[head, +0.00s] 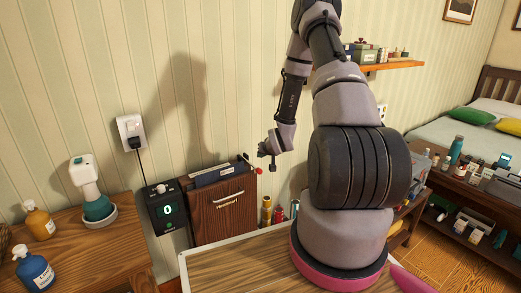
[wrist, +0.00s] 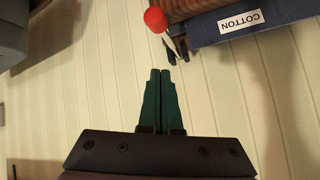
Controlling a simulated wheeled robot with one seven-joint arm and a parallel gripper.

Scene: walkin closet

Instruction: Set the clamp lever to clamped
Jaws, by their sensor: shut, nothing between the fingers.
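The clamp lever shows in the wrist view as a red ball knob (wrist: 155,19) on a thin pale rod, at the top centre beside a dark fabric edge with a "COTTON" label (wrist: 240,20). In the head view the small red knob (head: 258,171) is at the right end of the wooden press (head: 222,222), close to my gripper (head: 270,164). In the wrist view my gripper (wrist: 160,73) is shut, its green fingers together and empty, with a visible gap between the fingertips and the knob. The lever's pivot is not clear.
A black box with a green "0" display (head: 166,211) stands left of the press, its cord running to a wall socket (head: 131,131). Bottles and a steamer (head: 92,190) stand on the left wooden top. Several small bottles (head: 279,211) stand right of the press. The striped wall is close behind.

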